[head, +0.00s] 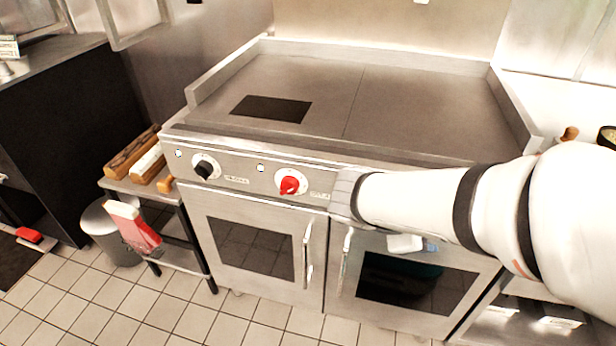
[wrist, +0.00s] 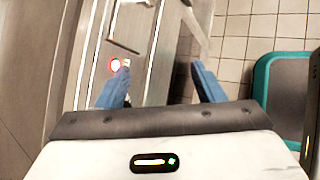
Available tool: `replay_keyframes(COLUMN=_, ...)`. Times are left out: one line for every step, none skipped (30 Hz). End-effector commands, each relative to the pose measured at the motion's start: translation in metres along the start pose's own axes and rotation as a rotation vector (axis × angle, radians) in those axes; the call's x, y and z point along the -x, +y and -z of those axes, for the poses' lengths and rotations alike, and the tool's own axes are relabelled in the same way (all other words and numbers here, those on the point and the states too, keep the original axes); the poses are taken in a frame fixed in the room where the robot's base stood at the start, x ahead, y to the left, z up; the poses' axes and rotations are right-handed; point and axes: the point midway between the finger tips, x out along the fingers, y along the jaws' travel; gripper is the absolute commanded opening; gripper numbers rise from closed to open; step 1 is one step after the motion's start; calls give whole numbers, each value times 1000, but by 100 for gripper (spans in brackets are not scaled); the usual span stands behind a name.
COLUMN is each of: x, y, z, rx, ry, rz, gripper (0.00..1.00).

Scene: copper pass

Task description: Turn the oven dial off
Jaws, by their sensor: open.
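The oven front has a red dial (head: 290,184) on a round white plate, left of my arm's wrist in the head view. A black dial (head: 205,167) on a similar white plate sits further left on the same panel. Their exact settings are too small to read. I cannot tell whether the finger touches the dial. In the head view my arm largely hides the gripper.
The oven (head: 255,205) has two windowed doors with vertical handles below the panel and a flat cooktop (head: 420,100) above. A low side table (head: 125,186) with wooden items and a grey bin (head: 105,235) stand left. A teal object (wrist: 265,85) is right in the wrist view. Tiled floor (head: 150,310) in front is clear.

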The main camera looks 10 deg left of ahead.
Motion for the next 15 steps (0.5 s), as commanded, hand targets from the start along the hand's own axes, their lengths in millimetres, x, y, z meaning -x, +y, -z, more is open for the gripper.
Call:
replay_keyframes(x=-12, y=4, z=40, rx=166, ry=-40, rz=-112, gripper=62)
replay_keyframes(x=-11, y=12, z=55, rx=262, ry=-70, rz=-182, gripper=62)
replay_keyframes(x=-7, y=22, z=77, rx=384, ry=-112, rz=-279, gripper=62)
replay_keyframes(x=-2, y=28, z=94, rx=470, ry=-144, rz=-351, gripper=62)
replay_keyframes(x=4, y=35, z=112, rx=552, ry=-177, rz=-424, gripper=62)
replay_keyframes(x=14, y=42, z=135, rx=650, ry=-221, rz=-518, gripper=62)
replay_keyframes(x=23, y=45, z=152, rx=717, ry=-253, rz=-586, gripper=62)
replay_keyframes(x=32, y=48, z=169, rx=778, ry=-285, rz=-652, gripper=62)
replay_keyframes(x=44, y=50, z=189, rx=849, ry=-326, rz=-733, gripper=62)
replay_keyframes(x=53, y=51, z=203, rx=894, ry=-353, rz=-790, gripper=62)
replay_keyframes(x=61, y=50, z=216, rx=933, ry=-379, rz=-840, gripper=62)
replay_keyframes(x=72, y=50, z=230, rx=976, ry=-411, rz=-901, gripper=62)
replay_keyframes(x=80, y=49, z=240, rx=1002, ry=-431, rz=-940, gripper=62)
replay_keyframes(x=86, y=48, z=247, rx=1025, ry=-449, rz=-973, gripper=62)
replay_keyframes(x=94, y=47, z=255, rx=1046, ry=-467, rz=-1009, gripper=62)
